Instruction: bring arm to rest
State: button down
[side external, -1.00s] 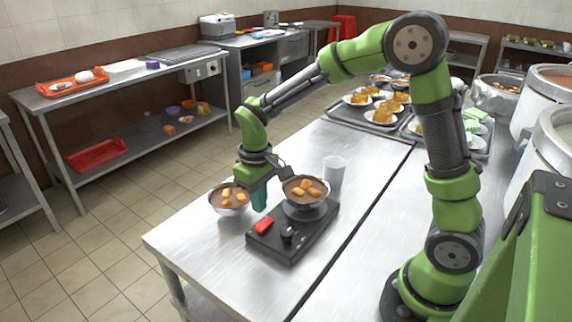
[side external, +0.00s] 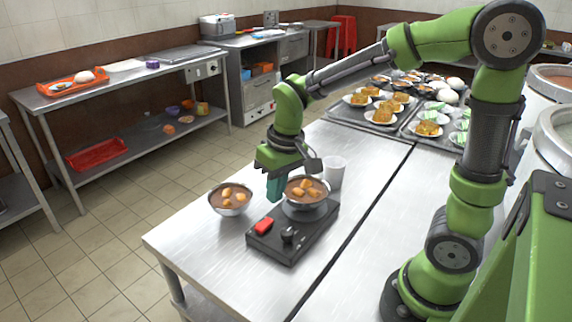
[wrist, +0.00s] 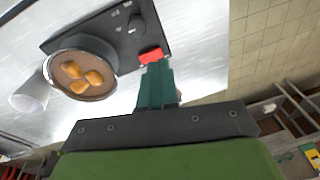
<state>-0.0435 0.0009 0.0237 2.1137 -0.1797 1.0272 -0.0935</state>
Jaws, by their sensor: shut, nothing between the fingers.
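My gripper (side external: 275,188) is shut and empty, its teal fingers pointing down beside the bowl on the scale. The shut fingers also show in the wrist view (wrist: 156,85), where they overlap the edge of the scale near its red button. My arm reaches over the steel table (side external: 215,262) from the right. I cannot tell whether the fingers touch the bowl.
A bowl of brown congee with orange chunks (side external: 307,190) sits on the black scale (side external: 285,246). A similar bowl (side external: 230,200) stands on the table to the left. A white cup (side external: 335,172) is just behind. Trays of plated food (side external: 375,127) fill the far end.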

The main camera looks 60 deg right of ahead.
jog(key=s+r+m+t+y, duration=0.1)
jog(key=s+r+m+t, duration=0.1)
jog(key=s+r+t, duration=0.3)
jog(key=s+r, duration=0.3)
jog(key=s, duration=0.2)
jog(key=shift+d+r, duration=0.15)
jog(key=shift+d, duration=0.05)
dwell(1.4)
jog(key=n+g+h, duration=0.2)
jog(key=n+g, duration=0.2)
jog(key=g, duration=0.3)
send_over(258, 230)
notch_tip(258, 230, down, 12)
jog(key=shift+f, duration=4.15)
